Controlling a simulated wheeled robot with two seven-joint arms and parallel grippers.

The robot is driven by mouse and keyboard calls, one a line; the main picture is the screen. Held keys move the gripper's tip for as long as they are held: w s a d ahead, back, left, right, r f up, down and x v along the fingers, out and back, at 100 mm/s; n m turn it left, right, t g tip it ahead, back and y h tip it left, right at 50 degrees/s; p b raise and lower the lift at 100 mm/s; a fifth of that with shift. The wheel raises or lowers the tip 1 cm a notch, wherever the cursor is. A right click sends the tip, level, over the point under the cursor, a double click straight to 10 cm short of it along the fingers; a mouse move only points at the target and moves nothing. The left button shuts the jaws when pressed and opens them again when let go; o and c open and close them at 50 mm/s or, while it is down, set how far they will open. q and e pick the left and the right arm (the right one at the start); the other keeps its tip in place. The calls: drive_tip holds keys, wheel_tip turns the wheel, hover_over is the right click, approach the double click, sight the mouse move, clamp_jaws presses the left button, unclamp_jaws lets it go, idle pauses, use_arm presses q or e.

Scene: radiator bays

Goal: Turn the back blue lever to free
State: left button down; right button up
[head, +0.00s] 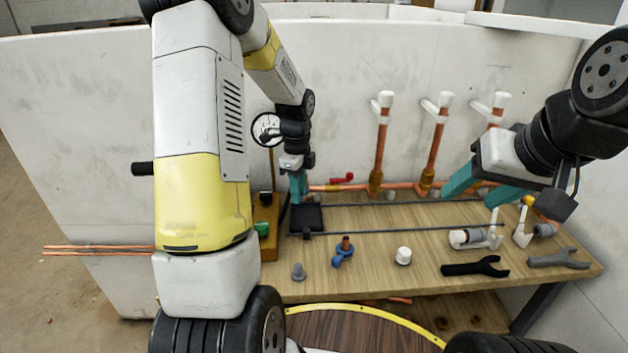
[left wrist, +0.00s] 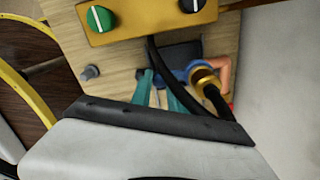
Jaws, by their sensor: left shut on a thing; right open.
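My left gripper (head: 298,190) reaches down at the back left of the bench, by the left end of the copper pipe. In the left wrist view its teal fingers (left wrist: 160,92) are shut at a blue part, the back blue lever (left wrist: 183,73), beside a brass fitting (left wrist: 203,76). The fingers and wrist hide most of the lever, and its exact angle cannot be told. In the head view the gripper hides it. A second blue lever (head: 343,252) is at the front of the bench. My right gripper (head: 482,192) is open and empty above the bench's right side.
A yellow box with a green knob (head: 262,229) stands just left of my left gripper. A red lever (head: 343,179) and upright copper pipes (head: 381,145) line the back. Black and grey wrenches (head: 475,267) lie front right. A white cap (head: 403,256) stands mid-front.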

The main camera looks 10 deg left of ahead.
use_arm(q)
drive_tip(key=shift+w+a+m, duration=0.1)
drive_tip(key=shift+a+m, duration=0.45)
drive_tip(key=shift+m, duration=0.45)
drive_tip(key=shift+a+m, duration=0.55)
drive_tip(key=shift+m, duration=0.45)
drive_tip(key=shift+a, duration=0.15)
drive_tip(key=c, duration=1.3)
unclamp_jaws()
drive_tip(key=shift+o, duration=0.2)
drive_tip(key=shift+r, duration=0.15)
wheel_tip(320, 180, up, 8)
drive_tip(key=shift+f, duration=0.2)
